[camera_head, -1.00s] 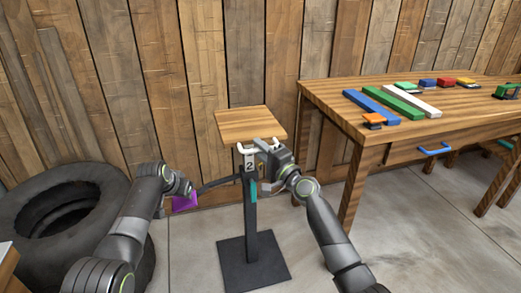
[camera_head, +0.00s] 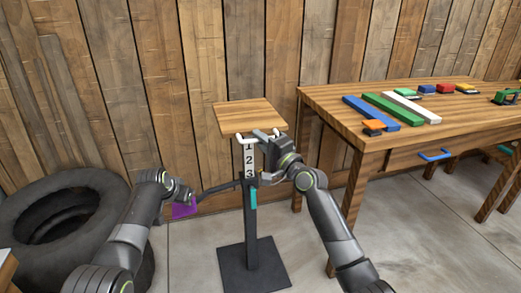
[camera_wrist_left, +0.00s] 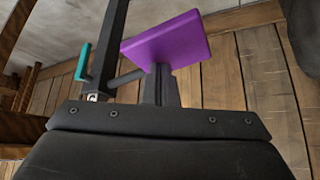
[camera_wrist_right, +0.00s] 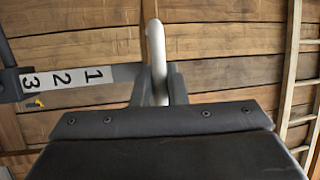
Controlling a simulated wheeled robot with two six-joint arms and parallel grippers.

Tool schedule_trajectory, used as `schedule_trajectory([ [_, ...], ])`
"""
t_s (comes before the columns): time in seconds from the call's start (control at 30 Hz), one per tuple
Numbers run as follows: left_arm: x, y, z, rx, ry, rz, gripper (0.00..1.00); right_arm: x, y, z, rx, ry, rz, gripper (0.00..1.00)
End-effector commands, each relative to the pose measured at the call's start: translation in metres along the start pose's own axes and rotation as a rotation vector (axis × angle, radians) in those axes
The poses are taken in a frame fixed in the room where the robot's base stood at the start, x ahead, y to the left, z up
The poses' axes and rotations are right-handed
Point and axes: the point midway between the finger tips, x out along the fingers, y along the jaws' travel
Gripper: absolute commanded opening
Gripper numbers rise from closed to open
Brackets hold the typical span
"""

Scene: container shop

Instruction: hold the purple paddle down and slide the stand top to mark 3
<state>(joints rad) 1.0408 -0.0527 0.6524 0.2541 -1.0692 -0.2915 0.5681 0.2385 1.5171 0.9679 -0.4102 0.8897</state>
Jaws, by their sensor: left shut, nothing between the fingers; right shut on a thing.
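The stand top (camera_head: 250,115) is a square wooden board above a dark post. A white strip (camera_head: 249,158) marked 1, 2, 3 shows below it, with 3 just above the dark sleeve; it also shows in the right wrist view (camera_wrist_right: 70,79). My right gripper (camera_head: 273,140) is shut on a white handle (camera_wrist_right: 155,45) under the top. The purple paddle (camera_head: 183,210) is at the end of a dark lever on the left; it also shows in the left wrist view (camera_wrist_left: 168,40). My left gripper (camera_head: 188,198) is shut and empty, its tips at the paddle, seemingly touching it.
The stand's dark base plate (camera_head: 254,268) is on the concrete floor. A teal lever (camera_head: 253,198) hangs on the post. A wooden table (camera_head: 340,100) with coloured bars and blocks stands at right. A black tyre (camera_head: 25,235) is at left, and a plank wall is close behind.

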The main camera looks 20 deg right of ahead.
Motion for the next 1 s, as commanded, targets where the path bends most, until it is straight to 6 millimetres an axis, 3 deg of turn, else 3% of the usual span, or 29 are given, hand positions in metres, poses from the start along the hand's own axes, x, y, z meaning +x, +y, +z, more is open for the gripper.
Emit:
schedule_trajectory([
  [0.4,0.0011,0.0005,0.0016,-0.001,-0.003,0.001,0.0,0.0009,-0.0068,-0.0006,0.0,0.002,-0.003,0.0],
  [0.43,0.0011,0.0005,0.0016,-0.001,-0.003,0.001,0.0,0.0009,-0.0067,-0.0006,0.0,0.002,-0.003,0.16],
  [0.57,0.0011,0.0005,0.0016,-0.001,-0.003,0.001,0.0,0.0009,-0.0063,-0.0005,0.0,0.002,-0.002,0.33],
  [1.0,0.0012,0.0004,0.0019,-0.001,-0.004,0.001,0.0,-0.0087,-0.0046,-0.0012,0.0,0.003,0.0,0.34],
])
